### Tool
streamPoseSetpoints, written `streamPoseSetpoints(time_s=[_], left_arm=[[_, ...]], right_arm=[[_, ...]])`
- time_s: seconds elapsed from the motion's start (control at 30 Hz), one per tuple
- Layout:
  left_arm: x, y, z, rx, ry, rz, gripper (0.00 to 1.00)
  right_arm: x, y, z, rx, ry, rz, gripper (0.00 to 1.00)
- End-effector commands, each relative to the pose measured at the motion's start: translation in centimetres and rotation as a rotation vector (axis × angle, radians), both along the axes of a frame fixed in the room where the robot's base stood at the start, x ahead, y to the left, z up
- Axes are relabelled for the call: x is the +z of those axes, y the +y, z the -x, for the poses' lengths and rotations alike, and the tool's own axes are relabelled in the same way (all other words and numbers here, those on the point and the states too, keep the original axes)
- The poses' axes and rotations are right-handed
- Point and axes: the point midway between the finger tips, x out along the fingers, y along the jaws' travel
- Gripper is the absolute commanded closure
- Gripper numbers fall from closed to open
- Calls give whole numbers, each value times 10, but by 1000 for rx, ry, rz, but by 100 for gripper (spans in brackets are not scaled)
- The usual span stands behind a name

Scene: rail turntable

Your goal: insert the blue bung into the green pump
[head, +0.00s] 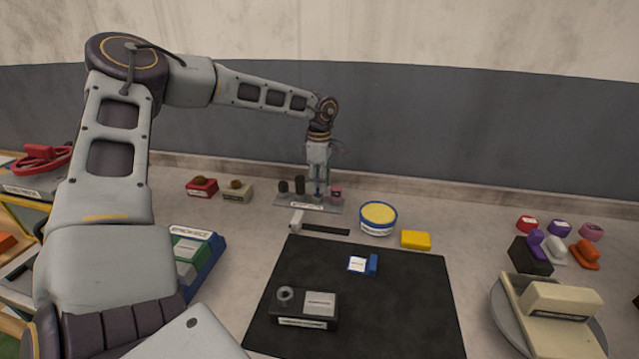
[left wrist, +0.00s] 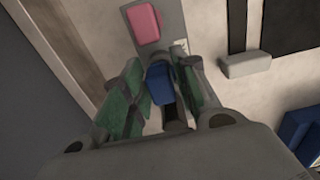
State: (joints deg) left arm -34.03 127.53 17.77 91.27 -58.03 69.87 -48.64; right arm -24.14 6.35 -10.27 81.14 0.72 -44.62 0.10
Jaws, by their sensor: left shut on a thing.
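My left gripper (head: 318,187) reaches down to a small grey rack (head: 306,207) near the back wall. In the left wrist view the left gripper (left wrist: 160,88) has its green-padded fingers on both sides of the blue bung (left wrist: 160,84) and is shut on it. I cannot tell whether the bung is still seated in the rack or just clear of it. My right gripper is not in view.
Dark pegs (head: 299,185) and a pink bung (head: 337,192) stand on the rack close to the gripper. A yellow-topped tin (head: 378,217) and a yellow block (head: 415,240) are to the right. A black mat (head: 400,310) bears a black box (head: 305,307) and a small blue item (head: 363,264).

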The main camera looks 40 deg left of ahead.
Motion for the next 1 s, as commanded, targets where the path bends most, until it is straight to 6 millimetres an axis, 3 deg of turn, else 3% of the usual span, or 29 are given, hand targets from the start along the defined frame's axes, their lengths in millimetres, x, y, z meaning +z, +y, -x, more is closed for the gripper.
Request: streamPoseSetpoints(time_s=[1.0], left_arm=[[28,0,0,0,0,0,99]], right_arm=[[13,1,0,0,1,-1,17]])
